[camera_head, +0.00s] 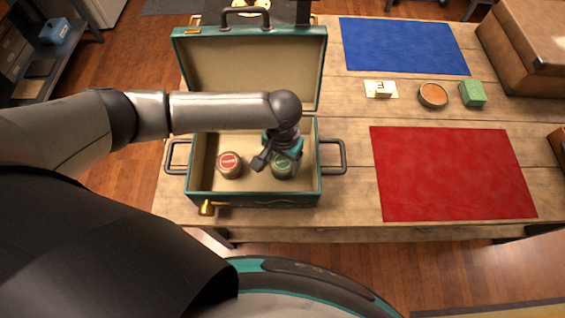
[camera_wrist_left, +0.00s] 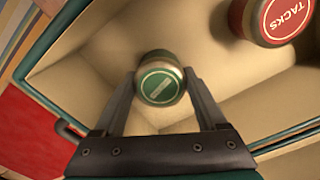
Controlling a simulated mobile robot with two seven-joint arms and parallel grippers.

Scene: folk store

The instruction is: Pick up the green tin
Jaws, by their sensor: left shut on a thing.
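A green-lidded tin (camera_head: 281,164) is inside the open teal case (camera_head: 256,199), on its right side. It also shows in the left wrist view (camera_wrist_left: 160,82), between the two fingertips. My left gripper (camera_head: 278,160) reaches down into the case and is shut on the green tin. In the left wrist view the fingers (camera_wrist_left: 160,88) touch it on both sides. A red-lidded tin (camera_head: 229,164) marked TACKS stands to its left in the case; it shows at top right in the left wrist view (camera_wrist_left: 277,18). My right gripper is not in view.
The case lid (camera_head: 250,70) stands open behind my arm. A red mat (camera_head: 452,172) and a blue mat (camera_head: 404,46) lie bare on the table. Between them are a card (camera_head: 380,89), a round tin (camera_head: 433,95) and a green block (camera_head: 473,94). A brown case (camera_head: 525,45) stands at back right.

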